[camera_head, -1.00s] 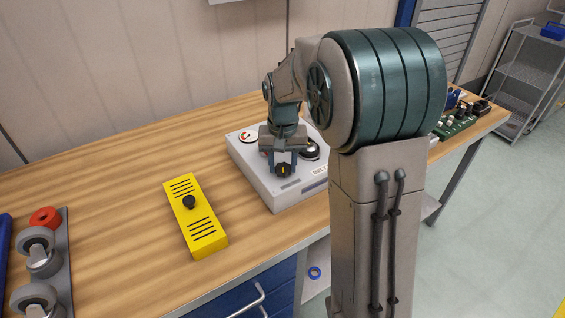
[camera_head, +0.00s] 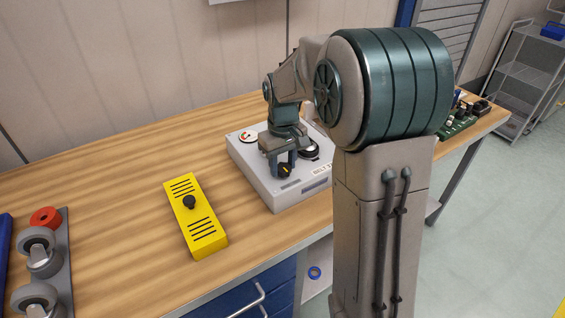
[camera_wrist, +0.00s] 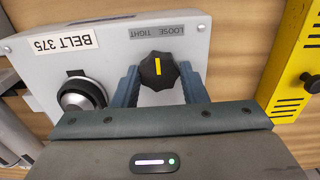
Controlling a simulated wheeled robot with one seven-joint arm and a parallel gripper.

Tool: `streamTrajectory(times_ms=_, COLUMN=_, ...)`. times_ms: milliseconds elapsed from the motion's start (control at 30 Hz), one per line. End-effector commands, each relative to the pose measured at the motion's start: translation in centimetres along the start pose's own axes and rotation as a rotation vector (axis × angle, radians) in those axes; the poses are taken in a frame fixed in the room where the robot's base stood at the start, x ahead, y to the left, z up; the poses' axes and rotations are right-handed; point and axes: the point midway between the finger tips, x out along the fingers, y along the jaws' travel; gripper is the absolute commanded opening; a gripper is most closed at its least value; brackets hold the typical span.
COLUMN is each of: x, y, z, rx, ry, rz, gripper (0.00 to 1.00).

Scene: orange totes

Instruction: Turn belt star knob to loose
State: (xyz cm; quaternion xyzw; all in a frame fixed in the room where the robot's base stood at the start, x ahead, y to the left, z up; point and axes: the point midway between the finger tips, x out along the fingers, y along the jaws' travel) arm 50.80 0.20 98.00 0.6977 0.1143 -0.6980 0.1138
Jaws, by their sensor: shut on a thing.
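The belt star knob (camera_wrist: 158,72) is black and lobed, with a yellow mark on its face. It sits on a light grey box (camera_wrist: 205,55). In the wrist view the mark runs nearly upright, towards the small label with LOOSE and TIGHT (camera_wrist: 157,31). My gripper (camera_wrist: 159,78) is shut on the knob, one finger on each side. In the head view my gripper (camera_head: 285,164) is over the front of the box (camera_head: 285,198), and the knob (camera_head: 285,171) shows between its fingers.
A round black and silver knob (camera_wrist: 82,95) stands beside the BELT 375 label (camera_wrist: 62,41). A yellow box (camera_head: 194,215) with a black knob lies to the left on the wooden bench (camera_head: 120,190). Bare bench lies between the boxes.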

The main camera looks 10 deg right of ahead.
Motion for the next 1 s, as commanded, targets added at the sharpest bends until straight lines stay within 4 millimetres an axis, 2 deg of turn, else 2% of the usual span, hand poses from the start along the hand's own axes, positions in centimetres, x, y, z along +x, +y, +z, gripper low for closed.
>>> streamTrajectory(times_ms=367, x=-0.1, y=0.0, z=-0.1, rx=-0.008, ry=0.002, rz=0.001, gripper=0.16)
streamTrajectory(times_ms=400, x=-0.1, y=0.0, z=-0.1, rx=-0.008, ry=0.002, rz=0.001, gripper=0.47)
streamTrajectory(times_ms=467, x=-0.1, y=0.0, z=-0.1, rx=-0.008, ry=0.001, rz=0.001, gripper=0.61)
streamTrajectory(times_ms=800, x=-0.4, y=0.0, z=-0.1, rx=-0.005, ry=0.002, rz=0.001, gripper=0.61)
streamTrajectory(times_ms=867, x=-0.9, y=0.0, z=-0.1, rx=-0.005, ry=0.002, rz=0.001, gripper=0.61)
streamTrajectory(times_ms=1000, x=-3.3, y=0.0, z=-0.1, rx=-0.006, ry=0.006, rz=0.003, gripper=0.61)
